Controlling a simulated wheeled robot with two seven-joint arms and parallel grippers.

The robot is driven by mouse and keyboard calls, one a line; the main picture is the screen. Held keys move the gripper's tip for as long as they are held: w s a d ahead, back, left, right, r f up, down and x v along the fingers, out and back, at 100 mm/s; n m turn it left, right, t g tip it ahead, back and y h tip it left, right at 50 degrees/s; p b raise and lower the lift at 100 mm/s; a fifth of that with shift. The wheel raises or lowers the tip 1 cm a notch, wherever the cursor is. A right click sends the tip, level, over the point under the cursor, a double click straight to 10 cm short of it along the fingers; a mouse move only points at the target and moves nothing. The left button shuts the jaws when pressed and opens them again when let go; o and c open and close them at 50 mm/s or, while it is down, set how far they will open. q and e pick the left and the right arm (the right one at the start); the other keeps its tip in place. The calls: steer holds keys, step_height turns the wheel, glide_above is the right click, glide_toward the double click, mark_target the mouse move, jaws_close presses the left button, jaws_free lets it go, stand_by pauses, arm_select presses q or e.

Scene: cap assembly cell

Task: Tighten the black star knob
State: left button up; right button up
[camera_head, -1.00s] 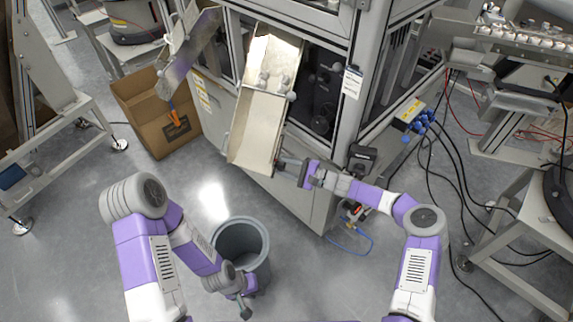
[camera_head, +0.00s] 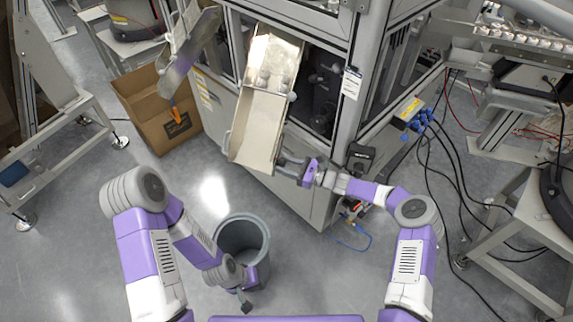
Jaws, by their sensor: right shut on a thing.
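My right gripper (camera_head: 283,164) is at the lower right side of the metal chute (camera_head: 254,135), in front of the grey machine cabinet. It is shut on a small dark part there, at the place of the black star knob. The knob's shape cannot be made out, because the fingers cover it and it is small. My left gripper (camera_head: 246,306) hangs low at the front edge of the grey bin, far from the chute. Its fingers are too small to tell whether they are open or shut.
The grey bin (camera_head: 223,232) stands on the floor below the chute. A cardboard box (camera_head: 150,137) is at the left of the cabinet (camera_head: 300,202). Cables (camera_head: 432,180) and a white frame table (camera_head: 510,235) are at the right. The floor at left centre is clear.

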steer(key=shift+m, duration=1.2)
steer(key=o, duration=1.1)
steer(key=shift+c, duration=0.2)
